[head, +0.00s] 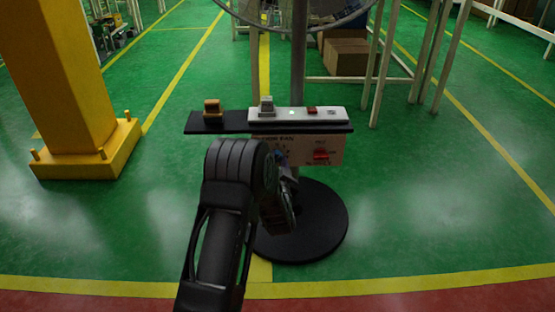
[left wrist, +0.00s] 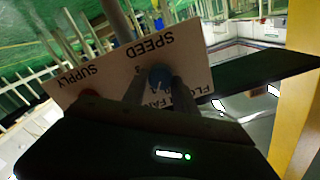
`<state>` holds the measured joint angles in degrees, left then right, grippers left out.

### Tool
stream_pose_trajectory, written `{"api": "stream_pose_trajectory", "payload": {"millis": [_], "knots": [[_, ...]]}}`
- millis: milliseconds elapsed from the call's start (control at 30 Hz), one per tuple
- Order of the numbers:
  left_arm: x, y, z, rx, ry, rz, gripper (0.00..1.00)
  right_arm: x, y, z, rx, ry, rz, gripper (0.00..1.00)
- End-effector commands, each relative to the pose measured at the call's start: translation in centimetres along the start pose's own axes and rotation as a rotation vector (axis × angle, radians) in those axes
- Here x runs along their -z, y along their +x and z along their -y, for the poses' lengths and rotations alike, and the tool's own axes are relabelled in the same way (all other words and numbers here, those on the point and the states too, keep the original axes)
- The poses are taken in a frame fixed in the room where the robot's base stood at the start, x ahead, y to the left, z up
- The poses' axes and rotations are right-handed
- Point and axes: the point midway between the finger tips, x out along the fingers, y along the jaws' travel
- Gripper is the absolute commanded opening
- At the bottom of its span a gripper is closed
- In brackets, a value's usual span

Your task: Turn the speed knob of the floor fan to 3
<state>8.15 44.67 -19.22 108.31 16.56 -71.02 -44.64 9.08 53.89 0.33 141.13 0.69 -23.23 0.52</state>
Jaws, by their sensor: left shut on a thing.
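The floor fan's panel (head: 332,145) hangs on the pole above a round black base (head: 325,232). In the left wrist view the panel (left wrist: 120,70) appears upside down, with the word SPEED and a 3 beside the blue speed knob (left wrist: 160,75). My left gripper (left wrist: 160,88) is shut on the knob, one finger on each side. The knob's pointer and its exact setting cannot be made out. In the head view my left arm and gripper (head: 282,165) cover the knob and the panel's left part. My right gripper is not in view.
A red supply switch (head: 321,155) sits on the panel's right. A yellow column (head: 65,80) stands left.

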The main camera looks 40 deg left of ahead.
Motion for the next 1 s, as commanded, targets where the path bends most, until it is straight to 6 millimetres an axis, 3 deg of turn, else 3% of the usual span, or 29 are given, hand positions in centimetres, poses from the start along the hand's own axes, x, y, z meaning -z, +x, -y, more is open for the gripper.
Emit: {"api": "stream_pose_trajectory", "payload": {"millis": [1000], "knots": [[0.1, 0.0, -0.4, -0.001, 0.968, -0.004, 0.00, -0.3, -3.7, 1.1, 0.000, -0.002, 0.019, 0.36]]}}
